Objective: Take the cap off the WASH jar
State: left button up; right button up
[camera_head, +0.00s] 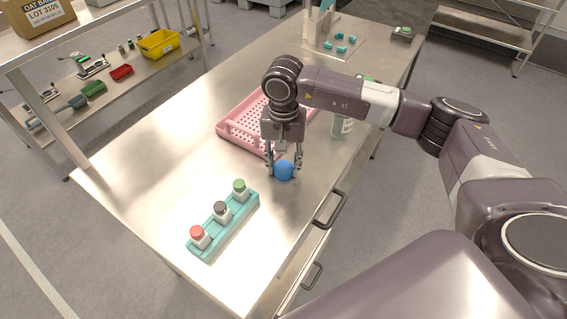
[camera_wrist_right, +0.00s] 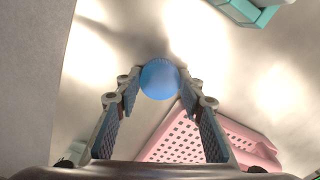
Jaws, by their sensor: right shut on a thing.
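A teal rack (camera_head: 208,251) at the front of the table holds three small white jars upright: one with a red cap (camera_head: 197,231), one with a black cap (camera_head: 220,206), one with a green cap (camera_head: 239,184). All three caps are on. No label is readable, so I cannot tell which jar is WASH. My left gripper is not in view.
A pink perforated tray (camera_head: 235,131) lies behind the right gripper. A clear bottle (camera_head: 343,127) stands right of it, partly behind my arm. Drawer handles (camera_head: 330,209) stick out from the table's right side. The table's left part is clear.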

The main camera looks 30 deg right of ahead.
aim_at(283, 168)
jog(key=shift+f, duration=0.1)
jog(key=o, duration=1.3)
jog(key=shift+c, duration=0.2)
jog(key=shift+r, duration=0.5)
notch_tip(283, 168, up, 11)
jog(key=b, duration=0.3)
jog(key=shift+r, duration=0.2)
